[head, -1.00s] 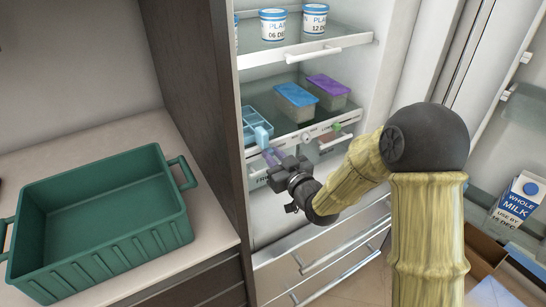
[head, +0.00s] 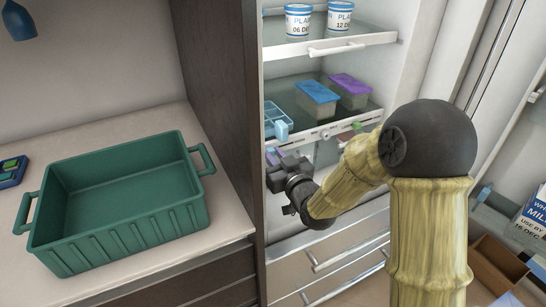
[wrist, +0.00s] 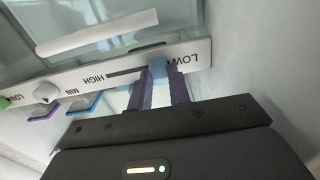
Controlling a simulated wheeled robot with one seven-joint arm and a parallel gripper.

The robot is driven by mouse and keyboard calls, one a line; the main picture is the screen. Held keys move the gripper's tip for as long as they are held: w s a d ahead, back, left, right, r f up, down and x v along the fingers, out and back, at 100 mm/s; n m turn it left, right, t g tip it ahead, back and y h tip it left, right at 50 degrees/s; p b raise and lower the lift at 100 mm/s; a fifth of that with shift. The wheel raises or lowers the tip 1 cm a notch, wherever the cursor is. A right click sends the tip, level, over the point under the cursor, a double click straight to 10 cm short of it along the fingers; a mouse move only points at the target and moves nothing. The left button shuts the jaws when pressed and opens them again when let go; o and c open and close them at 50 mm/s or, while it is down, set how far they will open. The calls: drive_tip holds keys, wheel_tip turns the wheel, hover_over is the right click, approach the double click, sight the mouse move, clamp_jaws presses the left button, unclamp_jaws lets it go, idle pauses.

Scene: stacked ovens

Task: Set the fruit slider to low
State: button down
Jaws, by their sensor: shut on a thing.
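The fruit slider is on a white strip (wrist: 120,77) on the shelf front, seen upside down in the wrist view, marked HIGH at picture left and LOW at right. My gripper (wrist: 158,84), with purple fingers, is shut on the knob.
A round white dial (wrist: 45,92) and a green knob (wrist: 5,103) are farther along the strip. Lidded boxes, blue (head: 317,92) and purple (head: 350,83), stand on the shelf. A dark cabinet side (head: 215,90) and green crate (head: 120,215) are at left.

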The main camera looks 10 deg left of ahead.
drive_tip(key=c, duration=1.3)
unclamp_jaws()
drive_tip(key=shift+s+a, duration=0.15)
drive_tip(key=shift+a, duration=0.05)
drive_tip(key=shift+d, duration=0.1)
drive_tip(key=b+v, duration=0.3)
drive_tip(key=v, duration=0.6)
drive_tip(key=shift+d+f, duration=0.1)
drive_tip(key=shift+f, duration=0.1)
drive_tip(key=shift+d+b, duration=0.1)
drive_tip(key=shift+b, duration=0.55)
